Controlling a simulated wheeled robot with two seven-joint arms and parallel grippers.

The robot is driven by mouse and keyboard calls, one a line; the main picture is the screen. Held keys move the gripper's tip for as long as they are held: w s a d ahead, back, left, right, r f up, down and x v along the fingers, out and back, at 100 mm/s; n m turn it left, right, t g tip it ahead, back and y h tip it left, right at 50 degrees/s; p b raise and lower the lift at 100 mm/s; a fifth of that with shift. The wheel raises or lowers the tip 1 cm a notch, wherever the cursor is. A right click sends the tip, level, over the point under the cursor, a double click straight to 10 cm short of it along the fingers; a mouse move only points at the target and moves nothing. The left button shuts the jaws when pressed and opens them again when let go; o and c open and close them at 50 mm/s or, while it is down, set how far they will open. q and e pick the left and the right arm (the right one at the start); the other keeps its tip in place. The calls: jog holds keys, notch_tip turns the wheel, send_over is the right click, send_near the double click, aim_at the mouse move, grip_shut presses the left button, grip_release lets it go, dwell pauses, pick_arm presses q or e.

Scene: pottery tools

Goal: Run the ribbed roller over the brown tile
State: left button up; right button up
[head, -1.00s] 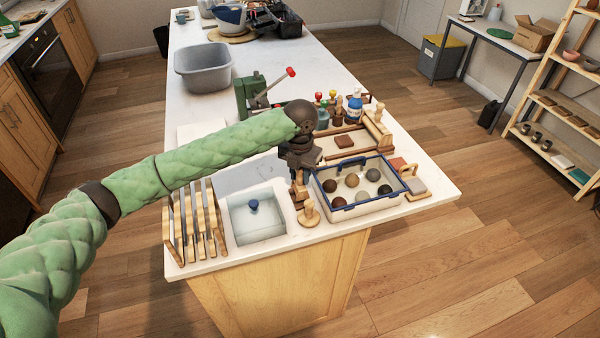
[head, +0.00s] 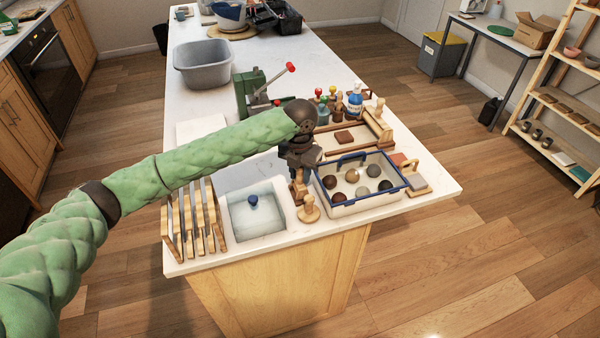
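The brown tile (head: 344,137) lies flat on a pale board in a wooden frame (head: 327,152) on the counter. A wooden bar-like piece (head: 377,128) stands along the frame's right side; I cannot tell whether it is the ribbed roller. My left gripper (head: 299,168) points down, just left of the frame and of a blue-rimmed tray. Its fingers are dark and small and overlap wooden pieces below, so its opening and any grip are unclear. My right gripper is out of view.
The blue-rimmed tray (head: 350,208) holds several balls. A water basin (head: 230,213), a slotted wooden rack (head: 170,232) and a wooden stamp (head: 309,210) stand near the front edge. A green press (head: 246,92), bottles (head: 356,104) and a grey tub (head: 203,68) stand farther back.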

pick_arm(q)
jog(key=o, duration=0.4)
